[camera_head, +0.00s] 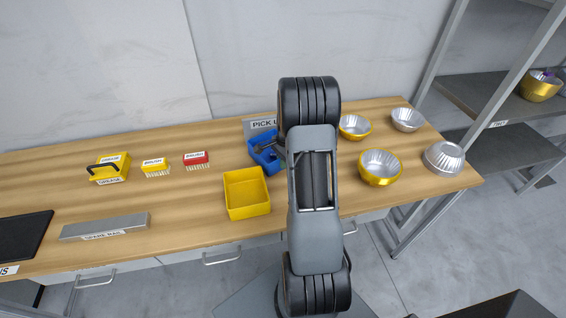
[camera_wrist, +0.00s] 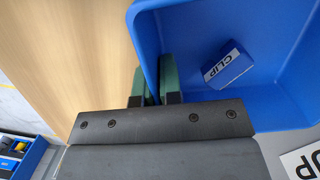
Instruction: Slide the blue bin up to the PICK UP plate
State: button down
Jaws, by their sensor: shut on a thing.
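The blue bin (camera_head: 265,158) stands on the wooden table, just in front of the PICK UP plate (camera_head: 262,125), close to it. My gripper (camera_wrist: 154,82) is shut on one wall of the bin, with a green fingertip on each side of that wall. In the wrist view the bin (camera_wrist: 272,30) is open and holds a blue block marked CLIP (camera_wrist: 228,65). In the head view my arm hides the gripper's tips and the plate's right end.
A yellow bin (camera_head: 246,195) stands close in front of the blue bin. The wall is behind.

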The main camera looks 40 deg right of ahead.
jog(key=c, duration=1.6)
grip_release()
jog(key=shift+w+d+r, duration=0.15)
jog(key=shift+w+d, duration=0.2)
jog(key=shift+w, duration=0.35)
jog(key=o, duration=0.4)
notch_tip(320, 180, up, 14)
jog(key=d+b, duration=0.1)
jog(key=shift+s+d+f, duration=0.15)
jog(key=shift+d+f, duration=0.05)
jog(key=shift+d, duration=0.05)
jog(key=shift+c, duration=0.2)
